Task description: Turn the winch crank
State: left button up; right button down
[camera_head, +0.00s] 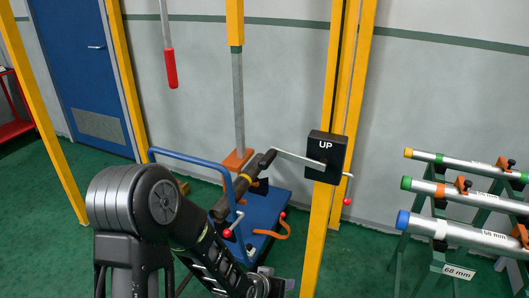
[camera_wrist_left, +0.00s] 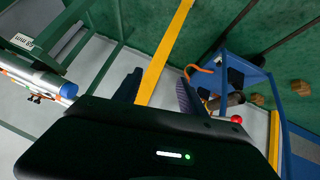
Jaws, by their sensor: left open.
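The black winch box (camera_head: 326,157) marked UP is fixed to a yellow post (camera_head: 319,225) in the head view. Its grey crank arm (camera_head: 297,157) reaches left from the box to a dark handle (camera_head: 267,160), which overlaps a dark pipe behind it. My left gripper is low in the head view (camera_head: 265,284), below the crank and apart from it. In the left wrist view its two fingers (camera_wrist_left: 157,91) are open, with nothing held. The yellow post (camera_wrist_left: 163,62) shows behind them there. I cannot make out the crank in that view. My right gripper is not seen.
A blue cart (camera_head: 262,212) carries the dark pipe (camera_head: 232,198) beyond my left forearm. Pipes on green stands (camera_head: 468,203) are at right. A red handle (camera_head: 171,68) hangs at upper left. Green floor (camera_head: 365,260) is clear between post and stands.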

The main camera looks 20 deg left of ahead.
pick_arm(q)
jog(key=w+a+r+t+y, duration=0.1)
jog(key=w+a+r+t, duration=0.25)
jog(key=r, duration=0.45)
jog(key=w+a+r+t, duration=0.2)
jog(key=w+a+r, duration=0.2)
jog(key=r, duration=0.5)
jog(key=t, duration=0.4)
send_near(266, 160)
jog(key=w, duration=0.1)
jog(key=w+f, duration=0.1)
jog(key=w, duration=0.1)
jog(key=shift+w+a+f+m+y+p, duration=0.15)
jog(key=shift+w+f+m+y+p, duration=0.05)
jog(key=shift+w+m+y+p, duration=0.2)
jog(key=shift+r, duration=0.2)
jog(key=shift+w, duration=0.15)
jog(key=w+p, duration=0.2)
jog(key=w, duration=0.4)
jog(key=shift+w, duration=0.8)
grip_shut()
